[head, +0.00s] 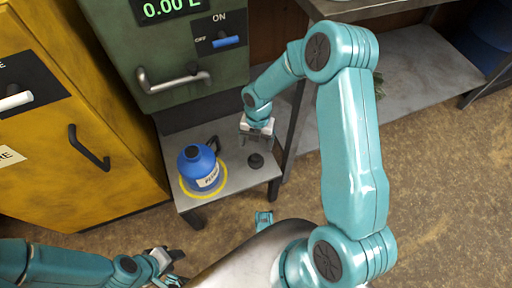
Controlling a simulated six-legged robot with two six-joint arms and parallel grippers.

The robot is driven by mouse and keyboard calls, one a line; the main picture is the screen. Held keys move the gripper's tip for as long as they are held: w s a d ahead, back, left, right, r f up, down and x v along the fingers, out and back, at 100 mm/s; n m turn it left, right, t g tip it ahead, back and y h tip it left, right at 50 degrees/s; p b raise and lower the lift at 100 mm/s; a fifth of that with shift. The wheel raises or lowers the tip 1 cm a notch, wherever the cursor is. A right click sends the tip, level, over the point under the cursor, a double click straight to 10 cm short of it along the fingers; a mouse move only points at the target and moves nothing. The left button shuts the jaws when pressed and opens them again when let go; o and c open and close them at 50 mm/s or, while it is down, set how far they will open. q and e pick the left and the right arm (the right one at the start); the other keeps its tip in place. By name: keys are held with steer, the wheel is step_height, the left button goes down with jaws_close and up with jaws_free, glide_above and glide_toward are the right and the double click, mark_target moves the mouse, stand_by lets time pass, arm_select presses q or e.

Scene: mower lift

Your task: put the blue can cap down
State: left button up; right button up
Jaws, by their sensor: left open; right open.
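The blue can (199,166) stands upright on a small grey table, inside a yellow ring. It has a white label and a dark handle. A small dark cap (256,160) lies on the table to the right of the can; it looks black, not blue. My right gripper (257,133) is open and empty just above and behind the cap, apart from it. My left gripper (172,262) is open at the lower left, in front of the table and away from the can.
The grey table (232,185) has bare room in front of the cap. A green cabinet (180,50) with a metal handle and a display stands behind it. A yellow cabinet (75,120) stands at the left. A metal bench (400,85) is at the right.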

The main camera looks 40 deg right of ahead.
steer(key=s+a+f+m+y, duration=0.1)
steer(key=s+a+m, duration=0.6)
steer(key=m, duration=0.7)
steer(key=s+a+f+m+t+y, duration=0.1)
steer(key=s+a+f+m+y, duration=0.1)
steer(key=s+a+m, duration=0.6)
steer(key=f+m+p, duration=0.1)
steer(key=m, duration=0.5)
steer(key=shift+s+a+f+t, duration=0.15)
steer(key=shift+a+f+t, duration=0.1)
steer(key=shift+f+t, duration=0.05)
step_height(320, 180, up, 27)
steer(key=p, duration=2.7)
steer(key=shift+r, duration=0.2)
